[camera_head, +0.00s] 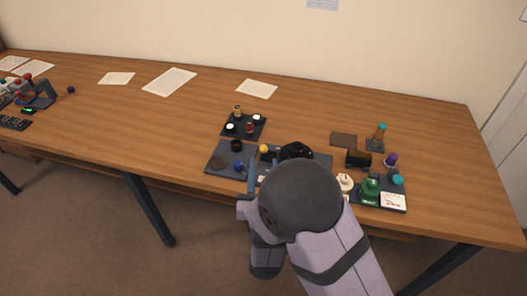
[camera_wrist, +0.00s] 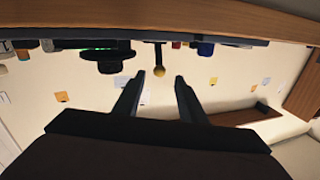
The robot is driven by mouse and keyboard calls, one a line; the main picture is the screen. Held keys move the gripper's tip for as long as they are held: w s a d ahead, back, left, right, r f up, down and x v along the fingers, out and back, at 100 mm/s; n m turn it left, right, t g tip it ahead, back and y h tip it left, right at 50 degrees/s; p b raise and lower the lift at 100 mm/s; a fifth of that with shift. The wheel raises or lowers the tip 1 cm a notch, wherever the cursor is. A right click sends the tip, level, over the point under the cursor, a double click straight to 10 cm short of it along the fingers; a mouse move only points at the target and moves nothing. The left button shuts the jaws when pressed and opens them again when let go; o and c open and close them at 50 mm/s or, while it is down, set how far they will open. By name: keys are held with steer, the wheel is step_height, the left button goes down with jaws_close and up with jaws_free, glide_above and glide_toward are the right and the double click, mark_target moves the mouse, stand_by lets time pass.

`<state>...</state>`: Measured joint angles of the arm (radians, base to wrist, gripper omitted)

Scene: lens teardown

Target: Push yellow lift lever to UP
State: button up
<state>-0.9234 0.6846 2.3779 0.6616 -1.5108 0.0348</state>
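The yellow lift lever shows as a round yellow knob (camera_head: 263,149) on the dark device panel in the head view. In the wrist view, which looks upside down, the yellow knob (camera_wrist: 158,71) sits on a thin dark stem. My gripper (camera_wrist: 160,78) is open, with its two dark fingers apart and nothing held. In the wrist view the knob appears in line with the gap between the fingertips; I cannot tell how far it is from them. My arm hides part of the panel in the head view.
A black round device (camera_head: 296,151) stands just right of the knob. A dark tray (camera_head: 216,170) with a blue knob lies to the left. A small board (camera_head: 242,121) with several coloured pieces is behind. Green, purple and cream parts crowd the right. The table's left middle is clear.

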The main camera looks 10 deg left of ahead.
mark_target(264, 153)
steer(key=shift+p+x, duration=0.75)
steer(key=shift+x, duration=2.95)
steer(key=shift+c, duration=0.4)
jaws_close()
